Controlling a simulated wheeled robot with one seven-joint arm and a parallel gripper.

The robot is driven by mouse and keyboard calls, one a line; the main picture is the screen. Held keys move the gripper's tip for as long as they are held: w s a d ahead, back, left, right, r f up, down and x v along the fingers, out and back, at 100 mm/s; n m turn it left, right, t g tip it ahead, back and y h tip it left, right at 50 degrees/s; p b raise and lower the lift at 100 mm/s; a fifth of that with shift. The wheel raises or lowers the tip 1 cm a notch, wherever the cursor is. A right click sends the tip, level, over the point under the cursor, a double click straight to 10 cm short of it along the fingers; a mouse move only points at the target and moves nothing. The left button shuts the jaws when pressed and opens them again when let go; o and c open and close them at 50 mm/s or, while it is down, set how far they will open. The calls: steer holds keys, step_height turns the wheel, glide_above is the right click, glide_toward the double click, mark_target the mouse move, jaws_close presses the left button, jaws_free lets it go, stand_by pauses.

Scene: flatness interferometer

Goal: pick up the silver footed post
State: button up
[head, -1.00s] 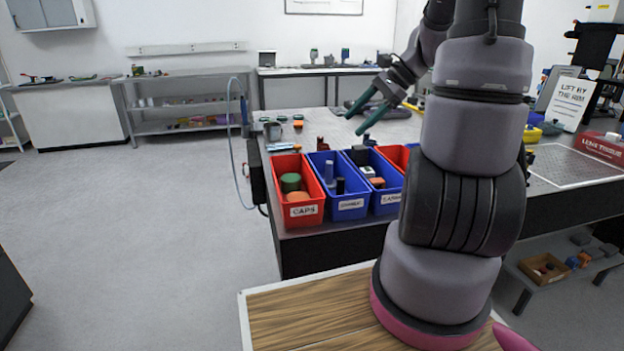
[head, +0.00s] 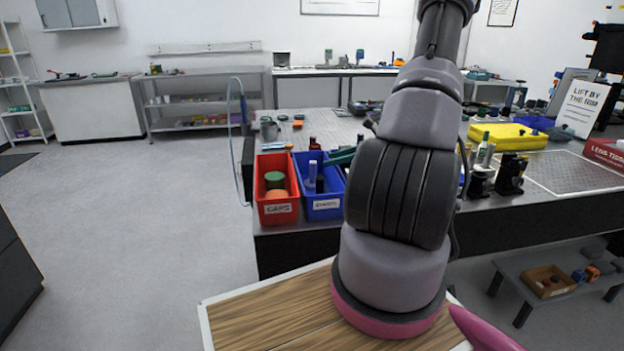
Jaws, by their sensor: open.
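I cannot clearly pick out the silver footed post. A slim grey-blue upright piece (head: 312,172) stands in the blue bin (head: 322,213), beside a dark piece, but I cannot tell whether it has a foot. A pale, slim upright item (head: 482,152) stands on the bench right of my arm, also too small to name surely. My gripper (head: 341,157) shows only as teal fingers left of my arm, over the back of the blue bin area. It is open, and no held object shows. My arm hides the rest of it and the bench behind.
A red bin (head: 276,213) labelled CAPS stands left of the blue bin at the bench's front edge. A yellow case (head: 508,136), black devices (head: 511,174) and a sign (head: 581,107) stand to the right. A perforated plate (head: 567,172) is bare. The floor at left is clear.

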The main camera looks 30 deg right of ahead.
mark_target(316, 162)
steer(key=shift+x, duration=2.95)
steer(key=shift+w+r, duration=0.1)
jaws_close()
